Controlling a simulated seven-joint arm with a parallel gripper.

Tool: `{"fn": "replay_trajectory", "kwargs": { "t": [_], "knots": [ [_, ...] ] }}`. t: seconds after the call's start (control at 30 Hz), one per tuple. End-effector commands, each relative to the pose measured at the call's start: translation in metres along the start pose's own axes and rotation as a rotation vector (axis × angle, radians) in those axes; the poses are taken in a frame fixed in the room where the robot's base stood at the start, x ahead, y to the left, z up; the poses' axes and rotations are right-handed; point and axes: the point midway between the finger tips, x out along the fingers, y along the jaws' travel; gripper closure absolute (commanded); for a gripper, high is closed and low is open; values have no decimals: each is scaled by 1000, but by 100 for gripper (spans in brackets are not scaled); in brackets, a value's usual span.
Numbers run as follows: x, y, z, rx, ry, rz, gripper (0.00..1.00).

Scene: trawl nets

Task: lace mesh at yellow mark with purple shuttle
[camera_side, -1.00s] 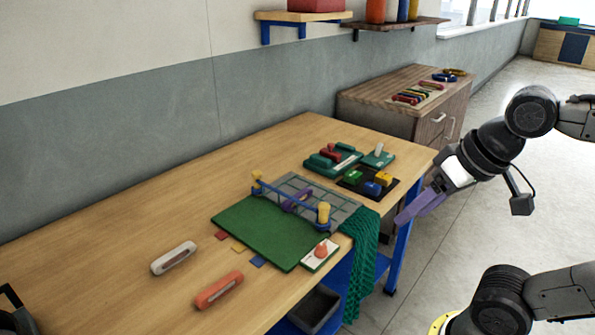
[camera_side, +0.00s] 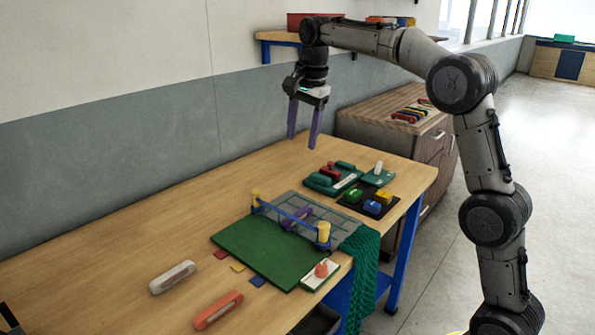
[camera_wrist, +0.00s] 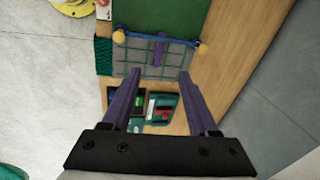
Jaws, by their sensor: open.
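The purple shuttle (camera_side: 299,217) lies on the grey mesh panel (camera_side: 342,216), close to the blue bar (camera_side: 285,213) with yellow knobs at its ends. In the wrist view the purple shuttle (camera_wrist: 158,53) shows over the grid, just beyond my fingertips. A small yellow mark (camera_side: 237,266) lies on the table along the green board's (camera_side: 262,246) left edge, between a red and a blue mark. My gripper (camera_side: 302,141) is open and empty, fingers pointing down, high above the table's far side. Its purple fingers also show in the wrist view (camera_wrist: 158,74).
A white shuttle (camera_side: 172,277) and an orange shuttle (camera_side: 218,310) lie at the table's near left. Green net (camera_side: 364,272) hangs over the right edge. Trays of coloured blocks (camera_side: 367,199) stand behind the mesh. The wall is close behind my gripper; the left tabletop is clear.

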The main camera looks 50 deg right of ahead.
Motion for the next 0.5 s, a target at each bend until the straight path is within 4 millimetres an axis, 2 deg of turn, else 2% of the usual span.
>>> {"fn": "replay_trajectory", "kwargs": {
  "t": [0.03, 0.13, 0.3, 0.4, 0.5],
  "knots": [
    [22, -12, -10, 26, -5, 27, 40],
    [60, -28, -27, 58, -13, 70, 40],
    [120, -37, -47, 84, -29, 139, 40],
    [143, -32, -52, 93, -39, 178, 40],
    [154, -29, -55, 99, -44, 194, 40]
  ]
}}
